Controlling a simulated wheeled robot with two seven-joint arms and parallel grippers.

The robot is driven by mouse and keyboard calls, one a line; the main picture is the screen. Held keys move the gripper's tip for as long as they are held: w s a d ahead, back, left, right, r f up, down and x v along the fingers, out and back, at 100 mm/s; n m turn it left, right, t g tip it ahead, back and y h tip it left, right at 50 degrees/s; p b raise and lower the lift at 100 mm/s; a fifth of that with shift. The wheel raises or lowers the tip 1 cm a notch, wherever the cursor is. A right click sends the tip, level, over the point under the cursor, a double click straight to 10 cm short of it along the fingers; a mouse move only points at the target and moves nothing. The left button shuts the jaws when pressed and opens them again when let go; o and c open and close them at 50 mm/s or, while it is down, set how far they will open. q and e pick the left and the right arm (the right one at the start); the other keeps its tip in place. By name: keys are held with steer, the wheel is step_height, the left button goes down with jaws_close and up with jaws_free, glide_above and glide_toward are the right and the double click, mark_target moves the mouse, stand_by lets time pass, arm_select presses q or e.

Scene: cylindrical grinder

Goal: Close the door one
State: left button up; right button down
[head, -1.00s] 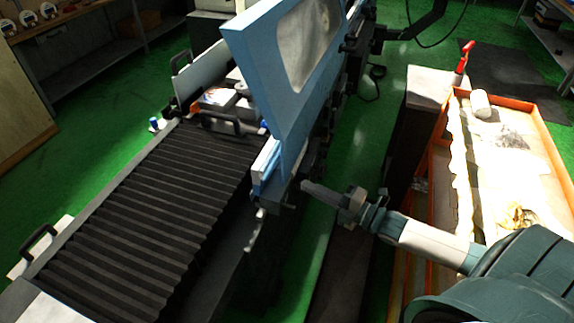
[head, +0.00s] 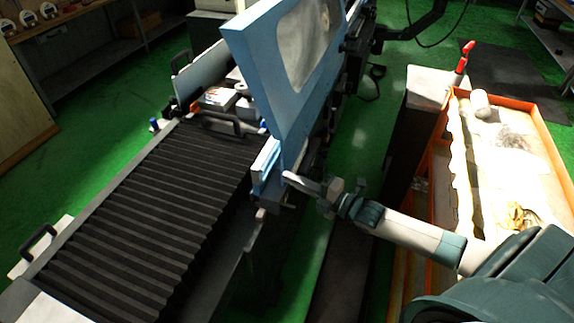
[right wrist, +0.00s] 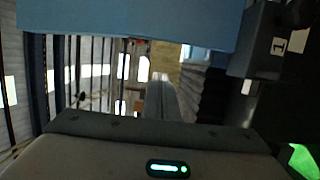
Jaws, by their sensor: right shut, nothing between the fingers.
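The door is a light blue panel with a rounded window (head: 268,75), standing upright over the grinder in the middle of the head view. A blue surface, seemingly the door (right wrist: 130,22), fills the top of the right wrist view. My right gripper (head: 288,177) is shut and empty. Its tip is at the lower edge of the door on the right side; I cannot tell whether it touches. In the right wrist view the shut fingers (right wrist: 168,100) point away from the camera. My left gripper is not in view.
Black ribbed bellows (head: 150,205) cover the machine bed at left. An orange-rimmed tray cart (head: 545,140) stands at right with a white cylinder and a red-handled tool near it. Green floor (head: 350,140) shows between machine and cart.

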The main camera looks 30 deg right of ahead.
mark_target(287, 165)
steer(key=shift+w+d+b, duration=0.25)
steer(key=shift+w+b, duration=0.1)
steer(key=shift+w, duration=0.65)
steer(key=shift+w+d+b, duration=0.2)
steer(key=shift+w+b, duration=0.1)
steer(key=shift+w, duration=0.65)
steer(key=shift+w+d+b, duration=0.25)
steer(key=shift+w+b, duration=0.1)
steer(key=shift+w, duration=0.65)
steer(key=shift+d, duration=0.1)
